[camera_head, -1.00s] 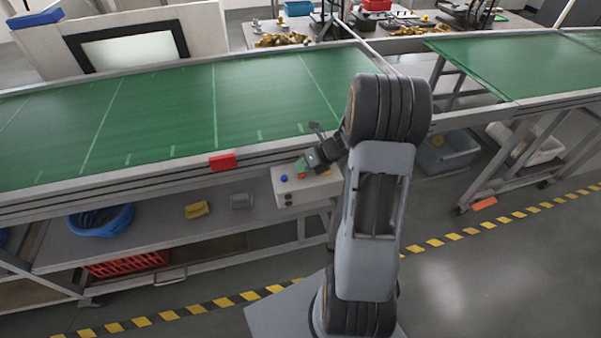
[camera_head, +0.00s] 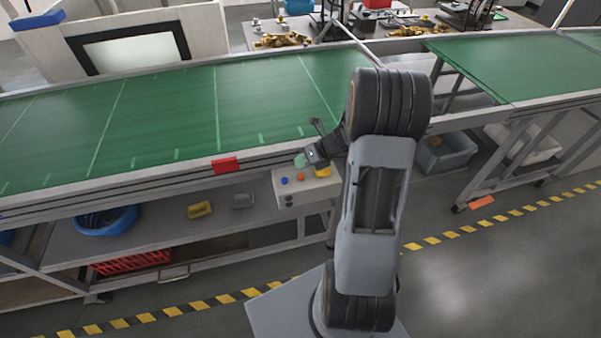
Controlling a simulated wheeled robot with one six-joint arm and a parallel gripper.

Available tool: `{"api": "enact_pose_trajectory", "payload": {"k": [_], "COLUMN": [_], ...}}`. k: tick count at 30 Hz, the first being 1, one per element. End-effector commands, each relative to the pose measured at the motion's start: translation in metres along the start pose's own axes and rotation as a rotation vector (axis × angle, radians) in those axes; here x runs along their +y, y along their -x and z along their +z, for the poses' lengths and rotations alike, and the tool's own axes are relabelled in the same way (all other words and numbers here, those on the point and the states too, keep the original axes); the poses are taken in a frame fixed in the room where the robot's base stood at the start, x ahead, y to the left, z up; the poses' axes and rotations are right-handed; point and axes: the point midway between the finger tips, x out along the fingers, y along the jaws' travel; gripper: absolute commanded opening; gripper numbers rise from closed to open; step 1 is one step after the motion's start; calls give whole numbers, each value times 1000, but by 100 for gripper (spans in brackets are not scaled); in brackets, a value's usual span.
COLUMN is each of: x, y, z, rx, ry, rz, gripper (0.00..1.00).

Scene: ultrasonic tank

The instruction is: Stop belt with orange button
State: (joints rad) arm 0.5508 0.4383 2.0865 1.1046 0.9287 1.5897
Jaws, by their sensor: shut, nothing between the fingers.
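The green belt (camera_head: 160,110) runs across behind the box. Whether the button is pressed in is too small to tell.
A red block (camera_head: 225,165) is on the belt's front rail, left of the box. A lower shelf holds a blue basket (camera_head: 107,220) and a yellow item (camera_head: 199,209). A second green belt (camera_head: 520,65) stands at the right. The floor in front has a yellow-black stripe.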

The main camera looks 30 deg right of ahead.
Motion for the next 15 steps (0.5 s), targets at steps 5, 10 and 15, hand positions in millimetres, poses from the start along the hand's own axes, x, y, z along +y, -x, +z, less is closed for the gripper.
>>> {"api": "enact_pose_trajectory", "payload": {"k": [5, 10, 15], "x": [12, 15, 14], "y": [17, 21, 20], "z": [12, 15, 14], "rx": [0, 0, 0], "ry": [0, 0, 0], "rz": [0, 0, 0], "gripper": [0, 0, 0]}}
